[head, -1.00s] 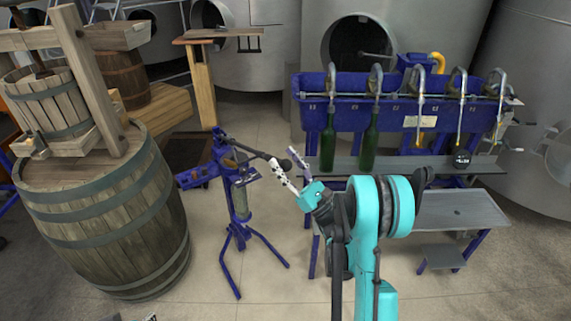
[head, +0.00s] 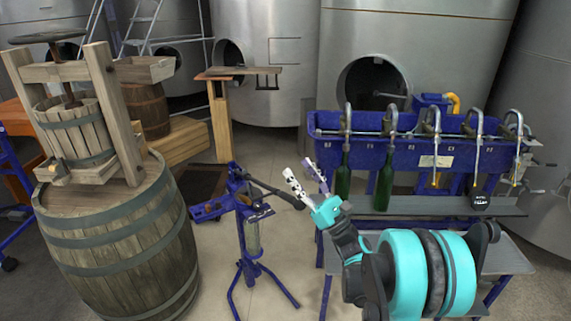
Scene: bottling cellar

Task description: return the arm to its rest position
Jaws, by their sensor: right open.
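My right arm comes in from the lower right, with its turquoise joints in front of the filling bench. My right gripper (head: 305,178) is open and empty, its two pale patterned fingers pointing up and to the left. In the picture it lies between the blue corking stand (head: 247,225) and the green bottles. One green bottle (head: 343,182) and a second green bottle (head: 384,186) stand upright under the left spouts of the blue filler (head: 375,150). My left gripper is not in view.
A large barrel (head: 120,240) with a wooden press (head: 85,130) on top stands at the left. A small wooden stand (head: 222,110) is at the back. A dark round object (head: 480,199) sits on the filler's shelf (head: 440,206). Steel tanks line the back. Floor shows around the corking stand's legs.

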